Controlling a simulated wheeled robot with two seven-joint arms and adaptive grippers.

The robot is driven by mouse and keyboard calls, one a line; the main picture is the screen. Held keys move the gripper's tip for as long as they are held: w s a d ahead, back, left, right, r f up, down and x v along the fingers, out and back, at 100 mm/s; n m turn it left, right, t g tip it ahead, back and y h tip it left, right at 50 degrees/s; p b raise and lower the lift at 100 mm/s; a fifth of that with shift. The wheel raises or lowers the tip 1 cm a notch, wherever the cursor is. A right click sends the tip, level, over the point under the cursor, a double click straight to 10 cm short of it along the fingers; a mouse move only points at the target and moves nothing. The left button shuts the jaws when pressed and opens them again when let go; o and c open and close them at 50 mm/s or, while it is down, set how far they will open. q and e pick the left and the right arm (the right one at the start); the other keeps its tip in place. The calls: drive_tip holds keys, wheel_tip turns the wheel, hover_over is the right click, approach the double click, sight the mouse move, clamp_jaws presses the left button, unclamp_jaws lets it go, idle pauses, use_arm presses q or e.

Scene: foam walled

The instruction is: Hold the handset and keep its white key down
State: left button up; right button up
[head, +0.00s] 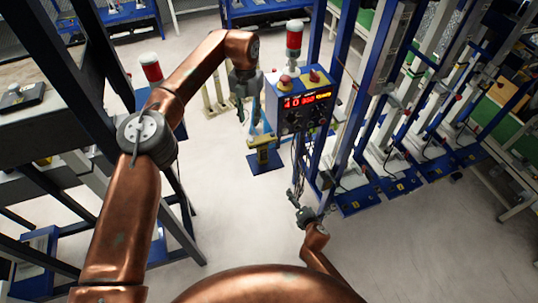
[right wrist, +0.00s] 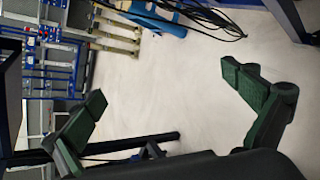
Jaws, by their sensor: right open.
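I cannot make out a handset or a white key for certain in either view. A blue control box (head: 303,103) with a red lit display and several knobs hangs on the blue frame, with dark cables below it. My left gripper (head: 240,112) points down just left of this box, apart from it; whether its fingers are open is too small to tell. My right gripper (head: 293,197) is low, below the box and beside the hanging cables. In the right wrist view its green-padded fingers (right wrist: 172,108) are wide apart with only floor between them.
Blue and white racks (head: 385,110) line the right side. A dark table frame (head: 60,125) stands at left. Dark cables (right wrist: 205,15) cross the top of the wrist view. The floor (head: 420,245) at lower right is clear.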

drive_tip(key=w+a+r+n+t+y, duration=0.1)
drive_tip(key=w+a+r+n, duration=0.15)
drive_tip(key=r, duration=0.45)
drive_tip(key=w+a+r+n+t+y, duration=0.1)
drive_tip(key=w+a+r+n, duration=0.2)
drive_tip(key=r, duration=0.4)
drive_tip(key=n+t+y, duration=0.2)
drive_tip(key=n+t, duration=0.1)
drive_tip(key=n, duration=0.4)
approach(264, 143)
drive_tip(key=x, duration=0.4)
drive_tip(key=shift+w+a+f, duration=0.1)
drive_tip(key=shift+w+f, duration=0.05)
drive_tip(key=shift+f, duration=0.25)
drive_tip(key=shift+w+a+r, duration=0.1)
drive_tip(key=shift+r, duration=0.1)
drive_tip(key=shift+w+a, duration=0.15)
drive_tip(key=shift+w, duration=0.25)
drive_tip(key=x, duration=0.6)
drive_tip(key=shift+w+r, duration=0.1)
drive_tip(key=shift+w, duration=0.2)
drive_tip(key=c, duration=1.1)
use_arm(q)
clamp_jaws()
use_arm(e)
drive_tip(key=shift+c, duration=0.4)
